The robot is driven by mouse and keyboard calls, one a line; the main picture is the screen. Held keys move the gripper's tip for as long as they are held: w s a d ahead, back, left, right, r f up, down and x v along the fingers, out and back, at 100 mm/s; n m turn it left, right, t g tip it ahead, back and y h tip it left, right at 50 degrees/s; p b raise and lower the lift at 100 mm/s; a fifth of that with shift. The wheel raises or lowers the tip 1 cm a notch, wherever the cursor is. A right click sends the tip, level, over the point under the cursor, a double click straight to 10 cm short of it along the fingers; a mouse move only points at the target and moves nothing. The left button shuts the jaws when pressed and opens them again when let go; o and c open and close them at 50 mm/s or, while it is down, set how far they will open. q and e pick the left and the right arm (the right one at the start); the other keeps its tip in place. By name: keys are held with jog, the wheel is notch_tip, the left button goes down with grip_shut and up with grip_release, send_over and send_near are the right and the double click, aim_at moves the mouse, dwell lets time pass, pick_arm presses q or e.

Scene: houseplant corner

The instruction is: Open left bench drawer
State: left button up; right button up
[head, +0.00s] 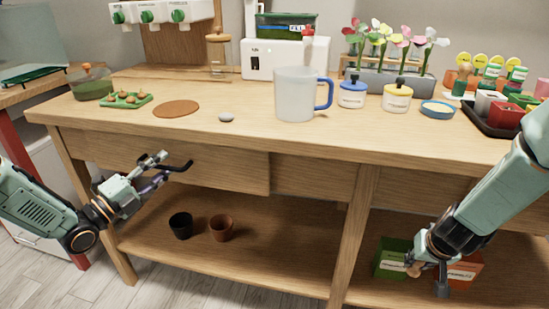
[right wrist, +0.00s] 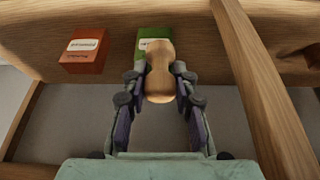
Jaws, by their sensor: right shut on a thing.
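The left bench drawer (head: 225,170) is a wide wooden front under the bench top, at the left in the head view. Its dark bar handle (head: 184,167) sticks out from the front. I cannot tell whether the drawer stands slightly out. My left gripper (head: 160,167) is open at the handle, its fingers apart at the bar's left part; contact is unclear. My right gripper (head: 426,272) is low at the right, by the lower shelf. It is shut on a tan wooden piece (right wrist: 159,72), rounded and narrow-waisted, seen between its fingers in the right wrist view.
On the lower shelf (head: 280,250) stand a black pot (head: 181,225), a terracotta pot (head: 221,228), a green box (head: 390,257) and an orange box (head: 465,270). A bench leg (head: 353,235) divides the space. The bench top holds a jug (head: 296,95) and several jars.

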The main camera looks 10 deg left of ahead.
pick_arm(q)
jog(key=shift+d+r, duration=0.1)
jog(key=shift+c, duration=1.2)
grip_shut()
